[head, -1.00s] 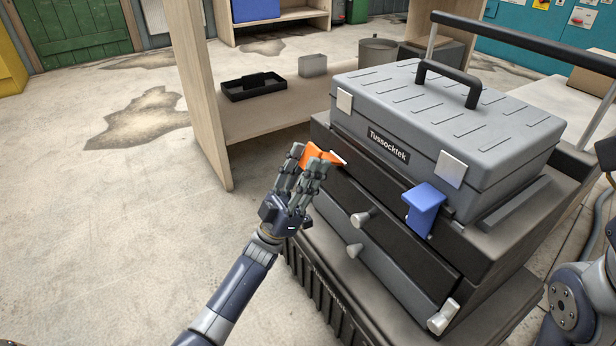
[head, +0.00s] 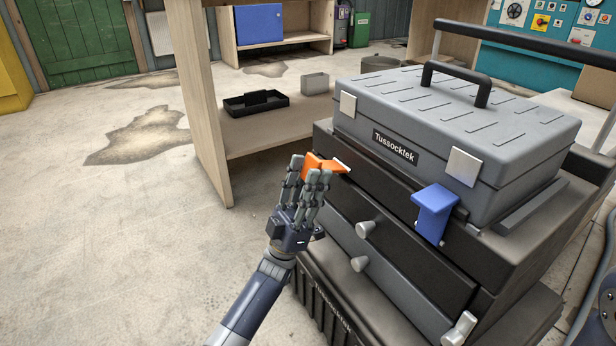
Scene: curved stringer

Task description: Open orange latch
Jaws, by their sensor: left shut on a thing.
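The orange latch (head: 322,166) is at the upper left front corner of the black drawer unit (head: 405,232), below the grey toolbox (head: 452,128). My left gripper (head: 306,176) is shut on the orange latch, with its fingers around the latch's left and lower side. The fingers hide part of the latch. A blue latch (head: 434,212) hangs on the right part of the same front edge, apart from my gripper. My right gripper is not in view.
Drawer knobs (head: 365,229) stick out from the front below the latches. A wooden shelf (head: 212,130) with a black tray (head: 256,103) and a small grey bin (head: 315,83) stands behind at left. The floor at left is open.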

